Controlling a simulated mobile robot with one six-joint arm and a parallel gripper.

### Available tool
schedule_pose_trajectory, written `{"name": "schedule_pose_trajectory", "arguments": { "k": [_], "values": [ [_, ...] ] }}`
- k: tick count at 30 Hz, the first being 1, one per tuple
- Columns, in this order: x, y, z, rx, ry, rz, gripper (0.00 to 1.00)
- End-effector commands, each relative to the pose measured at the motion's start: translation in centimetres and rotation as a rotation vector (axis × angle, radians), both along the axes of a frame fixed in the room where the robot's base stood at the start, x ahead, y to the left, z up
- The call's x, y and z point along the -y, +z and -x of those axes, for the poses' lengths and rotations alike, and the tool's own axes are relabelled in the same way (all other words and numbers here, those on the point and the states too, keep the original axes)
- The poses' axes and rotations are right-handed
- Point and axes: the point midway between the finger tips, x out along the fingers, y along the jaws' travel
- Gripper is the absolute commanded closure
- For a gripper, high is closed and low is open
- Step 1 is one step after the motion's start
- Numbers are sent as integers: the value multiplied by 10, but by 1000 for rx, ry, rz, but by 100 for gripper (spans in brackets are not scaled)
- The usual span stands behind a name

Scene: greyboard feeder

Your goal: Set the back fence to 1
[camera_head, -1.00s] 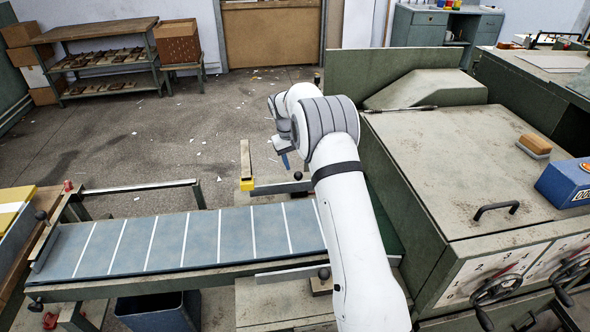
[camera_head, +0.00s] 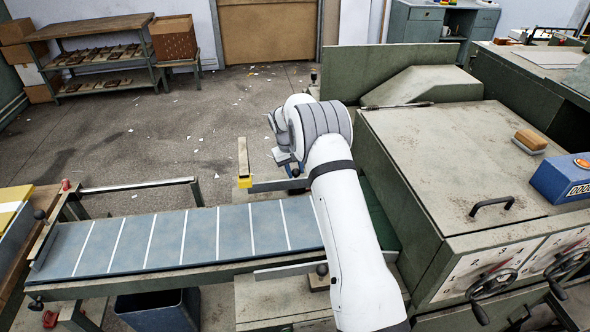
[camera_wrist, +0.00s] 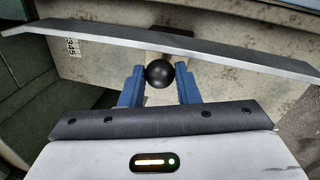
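The back fence (camera_head: 262,186) is a grey metal bar along the far side of the blue feed table (camera_head: 200,238). In the wrist view the fence bar (camera_wrist: 215,50) crosses the upper part, with a round black knob (camera_wrist: 159,74) in front of it. My gripper (camera_wrist: 160,82) has its two blue fingers on either side of the knob, very close to it. I cannot tell whether they press on it. Part of a scale (camera_wrist: 72,47) with the digits 345 shows behind the bar; no 1 is readable. In the head view my gripper (camera_head: 287,162) is largely hidden by my wrist.
A second bar (camera_head: 285,270) with a black knob lies along the near side of the feed table. The green machine (camera_head: 450,150) with dials and handwheels stands close on the right. Open floor lies beyond.

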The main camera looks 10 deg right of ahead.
Motion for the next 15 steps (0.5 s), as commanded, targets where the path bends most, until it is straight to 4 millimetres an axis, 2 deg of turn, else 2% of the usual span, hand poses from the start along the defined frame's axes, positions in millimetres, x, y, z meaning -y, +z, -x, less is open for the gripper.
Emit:
{"name": "schedule_pose_trajectory", "arguments": {
  "k": [2,9,15],
  "values": [
    [0,0,0,0,0,0,79],
    [-1,0,0,0,1,0,98],
    [-1,0,0,1,1,0,100]
  ]
}}
